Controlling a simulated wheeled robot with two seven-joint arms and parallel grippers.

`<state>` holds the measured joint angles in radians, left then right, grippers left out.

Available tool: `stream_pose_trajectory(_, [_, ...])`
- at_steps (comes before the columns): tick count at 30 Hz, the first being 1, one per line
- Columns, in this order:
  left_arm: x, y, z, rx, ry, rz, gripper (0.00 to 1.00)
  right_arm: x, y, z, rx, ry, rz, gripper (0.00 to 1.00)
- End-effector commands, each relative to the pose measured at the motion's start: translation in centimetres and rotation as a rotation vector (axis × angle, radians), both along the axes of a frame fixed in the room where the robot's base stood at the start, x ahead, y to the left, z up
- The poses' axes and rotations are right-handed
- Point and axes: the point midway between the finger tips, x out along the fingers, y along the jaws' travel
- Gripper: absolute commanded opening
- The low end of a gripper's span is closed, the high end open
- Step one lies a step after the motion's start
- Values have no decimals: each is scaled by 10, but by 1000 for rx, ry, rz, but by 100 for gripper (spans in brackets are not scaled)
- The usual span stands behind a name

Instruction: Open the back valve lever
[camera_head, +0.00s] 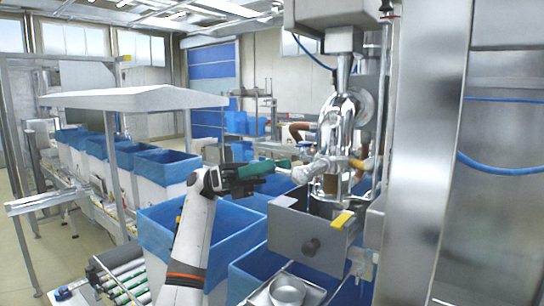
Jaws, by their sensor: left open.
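My left gripper (250,181) is open at the end of my white arm, in the middle of the view. A green, elongated piece (262,169) lies at its fingers and points right toward the metal pipework; I cannot tell if it is a valve lever's handle or if the fingers touch it. The shiny steel valve body (338,128) stands to the right of the gripper. A yellow-tan lever-like part (361,163) sticks out at its right side. Which part is the back valve lever is not clear. My right gripper is not in view.
Blue-lined boxes (163,157) stand at left and below the gripper. A roller conveyor (125,278) is at bottom left. A large steel column (425,150) blocks the right.

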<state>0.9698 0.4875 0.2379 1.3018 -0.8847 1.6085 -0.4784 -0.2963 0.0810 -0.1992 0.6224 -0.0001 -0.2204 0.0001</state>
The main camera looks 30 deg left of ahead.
Motion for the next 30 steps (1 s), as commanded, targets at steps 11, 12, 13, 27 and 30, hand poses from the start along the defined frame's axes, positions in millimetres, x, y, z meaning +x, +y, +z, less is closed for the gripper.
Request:
stream_pose_trajectory(11, [0, -6, 2, -1, 0, 1, 41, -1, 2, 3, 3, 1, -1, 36])
stream_pose_trajectory(12, [0, -6, 2, -1, 0, 1, 37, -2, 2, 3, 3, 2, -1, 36])
stream_pose_trajectory(13, [0, -6, 2, -1, 0, 1, 32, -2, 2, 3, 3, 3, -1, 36])
stream_pose_trajectory(27, [0, -8, 3, 5, -1, 0, 0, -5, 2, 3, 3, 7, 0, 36])
stream_pose_trajectory(30, [0, -15, 4, 24, -3, 1, 0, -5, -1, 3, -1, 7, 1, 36])
